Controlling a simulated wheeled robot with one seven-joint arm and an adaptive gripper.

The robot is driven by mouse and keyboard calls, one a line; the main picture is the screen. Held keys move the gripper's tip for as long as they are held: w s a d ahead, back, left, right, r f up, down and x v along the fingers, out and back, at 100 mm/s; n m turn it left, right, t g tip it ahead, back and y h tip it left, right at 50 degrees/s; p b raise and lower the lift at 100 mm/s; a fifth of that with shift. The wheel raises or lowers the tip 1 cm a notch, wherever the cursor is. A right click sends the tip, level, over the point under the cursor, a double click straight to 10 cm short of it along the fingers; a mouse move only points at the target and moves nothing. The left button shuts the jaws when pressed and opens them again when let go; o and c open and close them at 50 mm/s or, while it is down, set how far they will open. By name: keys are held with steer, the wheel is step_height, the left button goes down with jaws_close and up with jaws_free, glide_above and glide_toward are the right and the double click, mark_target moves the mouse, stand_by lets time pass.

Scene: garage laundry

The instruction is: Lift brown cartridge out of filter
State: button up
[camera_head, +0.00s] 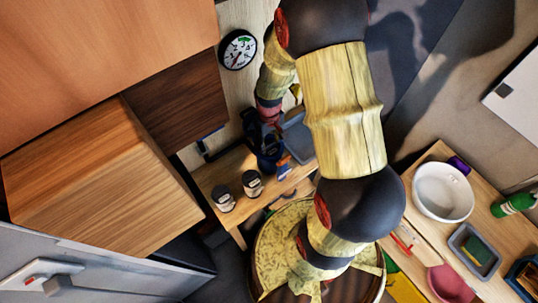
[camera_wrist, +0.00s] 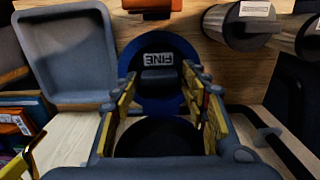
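My gripper (camera_wrist: 160,78) is open in the wrist view, its two yellowish fingers spread apart. Between and beyond them is a blue round part (camera_wrist: 182,50) with a white label reading "FINE" and a dark block below the label. I take this for the filter; it also shows as a blue shape in the head view (camera_head: 268,158), just below my gripper. Nothing is visibly held between the fingers.
A grey tray (camera_wrist: 70,96) lies left of the filter. Two dark jars with white labels (camera_head: 222,198) (camera_head: 252,184) stand on the wooden bench (camera_head: 205,170). Coloured books (camera_wrist: 18,122) lie at the wrist view's left. A wooden cabinet (camera_head: 95,180) is close on the left in the head view.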

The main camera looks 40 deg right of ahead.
jaws_close()
stand_by(0.7)
